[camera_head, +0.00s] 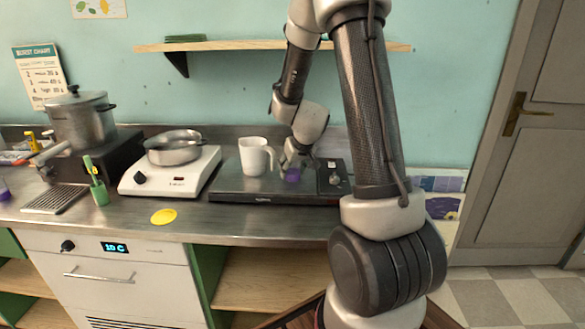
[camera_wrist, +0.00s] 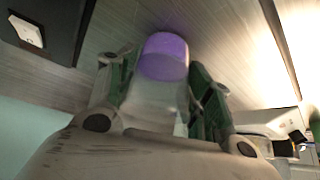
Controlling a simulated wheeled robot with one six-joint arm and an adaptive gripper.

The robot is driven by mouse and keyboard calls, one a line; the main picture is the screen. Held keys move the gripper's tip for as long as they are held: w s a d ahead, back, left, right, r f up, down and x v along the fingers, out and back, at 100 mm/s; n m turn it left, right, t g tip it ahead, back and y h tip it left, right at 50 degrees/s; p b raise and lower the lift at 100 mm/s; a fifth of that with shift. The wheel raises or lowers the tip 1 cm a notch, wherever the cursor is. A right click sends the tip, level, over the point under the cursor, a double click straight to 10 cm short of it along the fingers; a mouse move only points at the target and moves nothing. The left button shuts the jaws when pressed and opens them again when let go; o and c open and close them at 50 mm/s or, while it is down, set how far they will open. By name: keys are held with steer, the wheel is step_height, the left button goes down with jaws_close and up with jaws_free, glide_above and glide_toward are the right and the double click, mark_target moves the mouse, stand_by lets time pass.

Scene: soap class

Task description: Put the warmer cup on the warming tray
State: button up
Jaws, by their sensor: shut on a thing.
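My gripper (camera_head: 293,163) is shut on a small purple cup (camera_head: 292,175), which shows low at the fingers in the head view. In the wrist view the purple cup (camera_wrist: 165,57) sits between the two green-sided fingers of my gripper (camera_wrist: 160,80). The dark, flat warming tray (camera_head: 232,187) lies on the metal counter. In the head view the cup appears over the tray's right part, but I cannot tell whether it touches it. The cup's lower part is partly hidden by the fingers.
A white mug (camera_head: 253,157) stands on the tray, left of my gripper. A control panel with a knob (camera_head: 333,178) is at the tray's right end. A white hotplate (camera_head: 160,183) with a pan (camera_head: 173,150) stands to the left. A yellow disc (camera_head: 164,216) lies near the counter's front edge.

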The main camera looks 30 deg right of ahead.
steer(key=shift+f, duration=0.15)
steer(key=o, duration=0.8)
steer(key=shift+c, duration=0.2)
steer(key=shift+s+r, duration=0.15)
steer(key=shift+r, duration=0.3)
steer(key=s+a+f+v, duration=0.1)
steer(key=s+a+v, duration=0.1)
steer(key=v, duration=0.9)
steer(key=s+a+f+v, duration=0.1)
steer(key=v, duration=1)
steer(key=s+a+r+n+g+y, duration=0.1)
steer(key=s+a+r+g, duration=0.1)
steer(key=s, duration=1.3)
steer(key=shift+a+n, duration=0.4)
steer(key=shift+a, duration=0.3)
steer(key=shift+r, duration=0.1)
